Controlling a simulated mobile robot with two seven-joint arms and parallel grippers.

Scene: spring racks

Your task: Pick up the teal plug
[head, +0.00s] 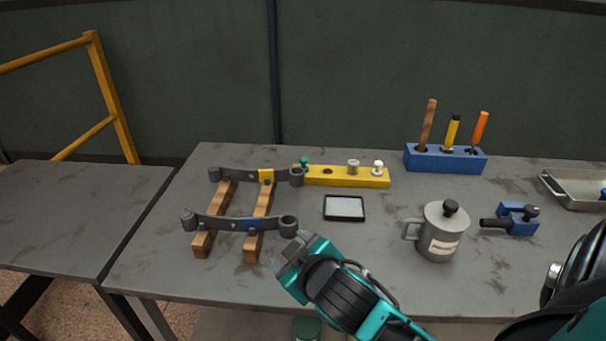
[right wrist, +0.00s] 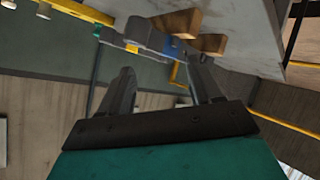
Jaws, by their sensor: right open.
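The teal plug (head: 304,161) stands upright at the left end of a yellow block (head: 345,180) towards the back of the table. My right gripper (head: 286,251) is in front of it, near the table's front edge, apart from the plug and beside the blue-banded grey bar. In the right wrist view its two fingers (right wrist: 162,72) are spread with nothing between them. My left gripper is not in view.
Two grey bars with ringed ends, one yellow-banded (head: 240,177) and one blue-banded (head: 225,222), lie across wooden blocks (head: 204,243). The yellow block also holds a grey plug (head: 353,165) and a white plug (head: 378,166). A small tray (head: 344,218) and grey mug (head: 436,242) stand right.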

